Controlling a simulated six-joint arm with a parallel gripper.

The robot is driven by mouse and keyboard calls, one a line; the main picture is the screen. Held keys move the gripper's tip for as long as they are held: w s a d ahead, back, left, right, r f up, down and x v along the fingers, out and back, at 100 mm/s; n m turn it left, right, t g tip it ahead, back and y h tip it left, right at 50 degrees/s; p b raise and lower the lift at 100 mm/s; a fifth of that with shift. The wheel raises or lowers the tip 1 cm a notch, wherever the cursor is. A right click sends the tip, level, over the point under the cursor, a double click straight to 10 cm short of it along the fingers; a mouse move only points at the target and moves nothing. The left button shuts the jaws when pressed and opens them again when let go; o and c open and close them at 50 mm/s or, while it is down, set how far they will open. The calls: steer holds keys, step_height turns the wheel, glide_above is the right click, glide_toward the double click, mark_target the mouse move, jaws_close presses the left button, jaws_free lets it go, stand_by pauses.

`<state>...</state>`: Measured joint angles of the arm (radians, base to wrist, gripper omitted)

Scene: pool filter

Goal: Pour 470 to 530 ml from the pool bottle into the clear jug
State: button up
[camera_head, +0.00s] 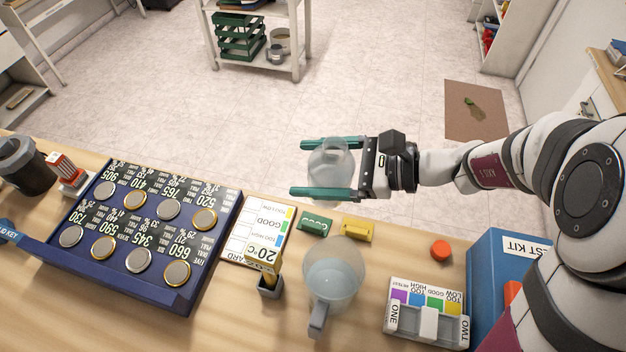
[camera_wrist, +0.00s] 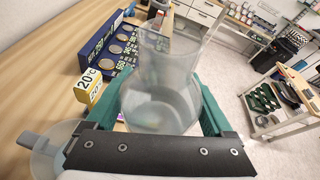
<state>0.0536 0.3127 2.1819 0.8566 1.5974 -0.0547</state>
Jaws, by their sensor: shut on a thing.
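The pool bottle (camera_head: 331,168) is a clear, rounded vessel between the two green fingers of my gripper (camera_head: 298,167), which is shut on it. In the wrist view the bottle (camera_wrist: 160,98) fills the middle, with what looks like clear liquid in its lower part. My gripper holds it off the bench, past the bench's far edge in the head view. The clear jug (camera_head: 334,272) stands upright on the bench below the bottle in the picture, its handle toward the bottom. It also shows at the lower left of the wrist view (camera_wrist: 48,160). How much it holds is unclear.
A blue tray of round discs (camera_head: 135,272) is left of the jug. A yellow 20°C marker (camera_head: 264,262) stands close beside the jug. Green (camera_head: 315,223) and yellow (camera_head: 357,230) blocks lie behind it. A colour-chart holder (camera_head: 428,310) and blue test kit (camera_head: 490,262) are to the right.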

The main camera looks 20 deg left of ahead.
steer(key=shift+s+r+m, duration=0.15)
steer(key=shift+r+m, duration=0.2)
steer(key=shift+m, duration=0.05)
steer(key=shift+s+d+f+m+g+h, duration=0.15)
steer(key=shift+s+f+m+g+h, duration=0.1)
steer(key=shift+m+g+h, duration=0.25)
steer(key=w+a+r, duration=0.2)
steer(key=w+r, duration=0.2)
steer(key=w, duration=0.1)
steer(key=shift+w, duration=0.35)
steer(key=w+d+r+m+t+h, duration=0.1)
steer(key=d+r+m+t+h, duration=0.3)
steer(key=d+m+t, duration=0.3)
steer(key=w+d+r+m+t+h, duration=0.2)
steer(key=d+r+m+t+h, duration=0.3)
steer(key=d, duration=0.9)
steer(key=r+m+t, duration=0.1)
steer(key=m, duration=0.2)
steer(key=shift+w+d+r+m+t, duration=0.2)
steer(key=shift+w+r+m+t, duration=0.1)
steer(key=shift+t, duration=0.1)
